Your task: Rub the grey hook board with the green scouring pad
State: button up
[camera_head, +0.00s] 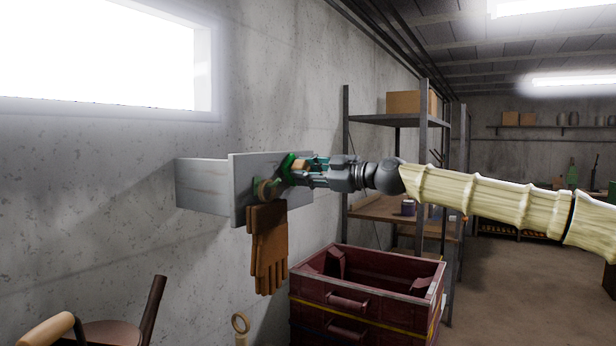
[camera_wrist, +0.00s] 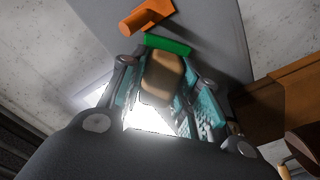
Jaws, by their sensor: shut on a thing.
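The grey hook board (camera_head: 243,180) is mounted on the concrete wall, and its face also fills the upper part of the wrist view (camera_wrist: 215,35). My gripper (camera_head: 302,167) is shut on the tan handle block (camera_wrist: 162,76) of the green scouring pad (camera_head: 287,166). The green pad face (camera_wrist: 168,44) points towards the board and sits at or very near its surface; contact cannot be told for certain. An orange-brown peg (camera_wrist: 146,17) sticks out of the board close beside the pad.
Brown gloves (camera_head: 268,250) hang below the board's peg. A dark red drawer chest (camera_head: 365,290) stands below and right, in front of a metal shelf (camera_head: 423,130). Wooden-handled things lie at lower left. A bright window (camera_head: 110,55) is above.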

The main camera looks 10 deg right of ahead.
jog(key=shift+a, duration=0.1)
jog(key=shift+s+a+b, duration=1.5)
jog(key=shift+s+a, duration=1.1)
jog(key=shift+s, duration=0.1)
jog(key=shift+d, duration=0.1)
jog(key=shift+b+v, duration=1.1)
jog(key=shift+v, duration=1.85)
jog(key=v, duration=0.3)
jog(key=shift+b, duration=0.4)
